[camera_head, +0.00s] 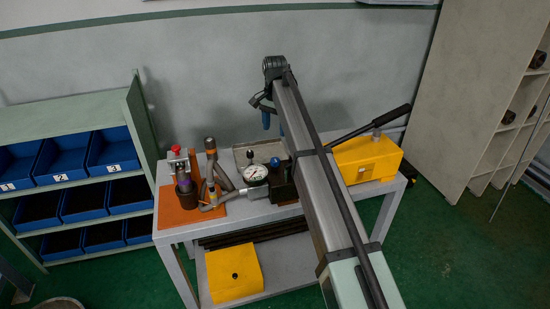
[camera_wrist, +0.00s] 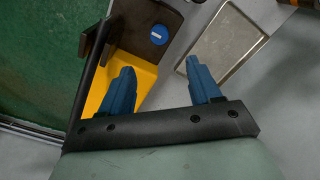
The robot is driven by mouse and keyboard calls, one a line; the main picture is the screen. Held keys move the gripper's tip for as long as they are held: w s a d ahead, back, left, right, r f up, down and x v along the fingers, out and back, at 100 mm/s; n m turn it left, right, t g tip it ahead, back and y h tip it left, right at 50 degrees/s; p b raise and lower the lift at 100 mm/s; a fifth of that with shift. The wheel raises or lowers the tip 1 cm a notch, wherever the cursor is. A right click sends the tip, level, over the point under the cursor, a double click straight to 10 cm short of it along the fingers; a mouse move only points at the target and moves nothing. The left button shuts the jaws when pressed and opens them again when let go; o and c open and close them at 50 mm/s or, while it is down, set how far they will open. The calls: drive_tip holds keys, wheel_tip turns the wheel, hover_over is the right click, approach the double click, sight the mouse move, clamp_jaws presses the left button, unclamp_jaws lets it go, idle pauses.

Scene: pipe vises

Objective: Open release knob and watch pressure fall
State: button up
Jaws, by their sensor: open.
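The release knob (camera_head: 275,162) is a small blue round cap on the dark block of the hand pump on the table. In the wrist view the knob (camera_wrist: 158,35) shows a white bar on its face. It lies ahead of the gap between my fingertips, apart from them. The round white pressure gauge (camera_head: 256,173) stands just left of the knob; its needle is too small to read. My gripper (camera_head: 272,124) is above and behind the pump. Its blue fingers are open and empty, as the wrist view (camera_wrist: 160,68) shows.
The yellow pump body (camera_head: 368,158) with its black handle (camera_head: 370,127) lies right of the knob, partly behind my arm. A metal tray (camera_wrist: 225,38) lies beside the pump. Pipe fittings and a vise (camera_head: 183,180) stand on an orange mat (camera_head: 172,213) at left.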

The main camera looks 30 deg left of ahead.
sight(275, 160)
wheel_tip(275, 160, down, 14)
drive_tip(key=shift+r, duration=0.25)
idle(0.3)
drive_tip(key=c, duration=1)
